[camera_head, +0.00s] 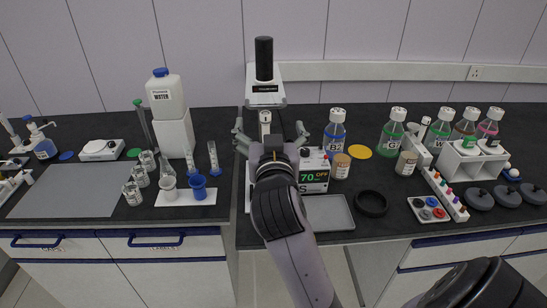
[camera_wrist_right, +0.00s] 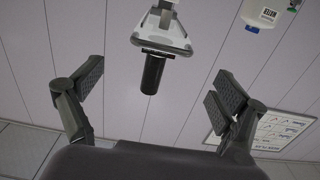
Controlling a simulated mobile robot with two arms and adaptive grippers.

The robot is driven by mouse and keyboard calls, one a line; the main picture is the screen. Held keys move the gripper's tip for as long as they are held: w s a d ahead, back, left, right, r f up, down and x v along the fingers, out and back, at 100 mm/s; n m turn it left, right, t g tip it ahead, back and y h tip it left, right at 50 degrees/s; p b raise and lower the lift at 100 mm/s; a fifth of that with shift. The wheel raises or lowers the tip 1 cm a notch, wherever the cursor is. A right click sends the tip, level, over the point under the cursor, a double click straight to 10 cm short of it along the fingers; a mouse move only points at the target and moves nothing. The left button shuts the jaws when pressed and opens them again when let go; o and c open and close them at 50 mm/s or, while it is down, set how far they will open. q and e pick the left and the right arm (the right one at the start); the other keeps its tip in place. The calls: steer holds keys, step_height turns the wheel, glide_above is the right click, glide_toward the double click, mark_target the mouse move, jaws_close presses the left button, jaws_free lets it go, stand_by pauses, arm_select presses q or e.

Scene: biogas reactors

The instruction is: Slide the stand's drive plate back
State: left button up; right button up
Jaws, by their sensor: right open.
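The stand's drive plate (camera_head: 264,84) is the pale head piece with a dark label, at the top of the stand at the back of the bench. A black motor cylinder (camera_head: 264,58) stands upright on it. In the right wrist view the scene appears upside down, with the plate (camera_wrist_right: 163,38) at the top and the black cylinder (camera_wrist_right: 153,73) below it. My right gripper (camera_head: 271,133) is open and empty, its fingers spread left and right in front of the stand, below the plate in the head view. It also shows in the right wrist view (camera_wrist_right: 156,98). My arm hides the stand's lower part.
A heater display (camera_head: 314,176) reading 70 stands right of my wrist, with a grey tray (camera_head: 328,213) before it. Several bottles stand farther right. A water jug (camera_head: 166,95) on a white block stands to the left. A wall rail (camera_head: 400,71) runs behind.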

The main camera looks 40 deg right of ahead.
steer(key=p+v, duration=0.8)
steer(key=v, duration=0.2)
steer(key=shift+s, duration=0.15)
stand_by(0.7)
stand_by(0.6)
